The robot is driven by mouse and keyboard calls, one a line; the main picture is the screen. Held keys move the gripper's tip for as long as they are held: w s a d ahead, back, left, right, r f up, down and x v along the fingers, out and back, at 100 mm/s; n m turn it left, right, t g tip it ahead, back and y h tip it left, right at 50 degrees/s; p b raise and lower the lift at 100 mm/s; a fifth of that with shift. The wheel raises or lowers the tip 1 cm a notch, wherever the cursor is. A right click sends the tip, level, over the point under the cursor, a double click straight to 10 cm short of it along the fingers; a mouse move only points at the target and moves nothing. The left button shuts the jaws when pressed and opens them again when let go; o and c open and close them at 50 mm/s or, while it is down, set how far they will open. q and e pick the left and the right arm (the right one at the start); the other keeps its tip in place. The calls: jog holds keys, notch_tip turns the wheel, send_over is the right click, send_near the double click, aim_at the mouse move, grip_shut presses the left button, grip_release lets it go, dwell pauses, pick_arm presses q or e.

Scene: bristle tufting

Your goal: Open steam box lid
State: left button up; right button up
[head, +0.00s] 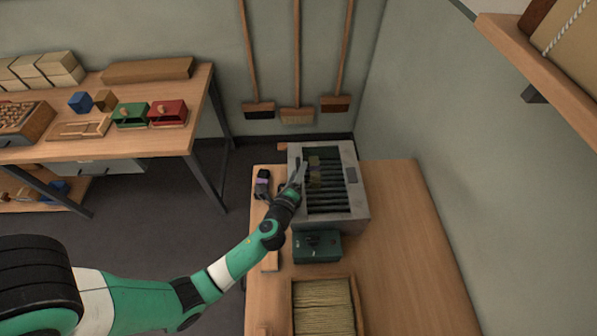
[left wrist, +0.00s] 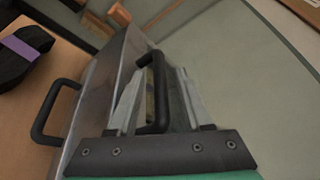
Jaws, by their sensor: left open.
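The steam box (head: 361,207) is a grey metal box on the wooden bench. Its top shows dark slats inside a grey rim; I cannot make out a separate lid panel. My left gripper (head: 299,170) is over the box's left edge, its pale fingers pointing away. In the left wrist view, the open fingers (left wrist: 157,75) stand either side of a black bar handle (left wrist: 160,92), apparently without gripping it. Another black handle (left wrist: 48,112) sticks out from the box's metal side (left wrist: 98,90). My right gripper is out of view.
A green control box (head: 317,247) stands before the steam box, and a wooden tray of fibre (head: 324,305) lies nearer. A dark object with a purple band (head: 262,186) lies left of the box. The bench (head: 405,260) is clear on the right, beside the wall.

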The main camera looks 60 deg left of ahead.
pick_arm(q)
jog(key=shift+w+a+f, duration=0.15)
jog(key=shift+w+a, duration=0.2)
jog(key=shift+w, duration=0.05)
grip_shut()
dwell(1.2)
